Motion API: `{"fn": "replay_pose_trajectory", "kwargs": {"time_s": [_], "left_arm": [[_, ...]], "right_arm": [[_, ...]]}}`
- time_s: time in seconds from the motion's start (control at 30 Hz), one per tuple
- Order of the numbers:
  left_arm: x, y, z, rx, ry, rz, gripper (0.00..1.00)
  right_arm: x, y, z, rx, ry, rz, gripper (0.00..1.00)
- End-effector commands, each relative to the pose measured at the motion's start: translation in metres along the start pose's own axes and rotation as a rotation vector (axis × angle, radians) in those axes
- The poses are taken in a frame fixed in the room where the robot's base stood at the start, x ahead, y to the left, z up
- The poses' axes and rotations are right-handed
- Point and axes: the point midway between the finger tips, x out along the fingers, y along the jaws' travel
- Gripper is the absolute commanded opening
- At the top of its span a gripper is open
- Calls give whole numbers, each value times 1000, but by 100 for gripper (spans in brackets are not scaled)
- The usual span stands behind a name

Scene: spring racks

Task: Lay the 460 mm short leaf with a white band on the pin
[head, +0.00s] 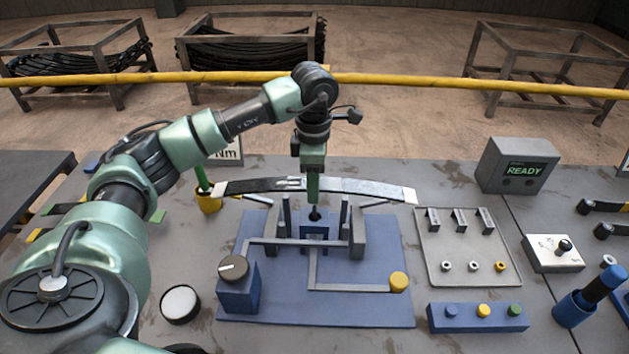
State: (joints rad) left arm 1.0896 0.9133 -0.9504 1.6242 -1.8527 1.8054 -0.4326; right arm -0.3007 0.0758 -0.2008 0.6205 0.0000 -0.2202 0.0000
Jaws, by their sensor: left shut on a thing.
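The dark pin (314,214) shows just below the gripper, between the upright posts of the fixture. The leaf looks apart from the pin, but the exact gap is hard to tell. My right gripper is not in view.
A grey tray (456,277) with small parts, a READY box (517,165) and a blue button bar (477,318) stand to the right. A yellow cup (209,203) is at left. Behind the bench runs a yellow rail (420,81), with racks (255,59) beyond.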

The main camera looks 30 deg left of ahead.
Motion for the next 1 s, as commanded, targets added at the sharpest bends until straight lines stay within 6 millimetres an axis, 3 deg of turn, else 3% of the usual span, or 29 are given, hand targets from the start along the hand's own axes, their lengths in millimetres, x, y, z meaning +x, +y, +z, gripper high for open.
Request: {"fn": "replay_pose_trajectory", "kwargs": {"time_s": [0.1,0.37,1.0], "left_arm": [[-3,1,1,0,-5,4,0],[3,1,1,0,-5,4,0],[47,1,1,0,-5,4,0]], "right_arm": [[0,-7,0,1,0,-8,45],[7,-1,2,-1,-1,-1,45],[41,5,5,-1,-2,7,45]]}}
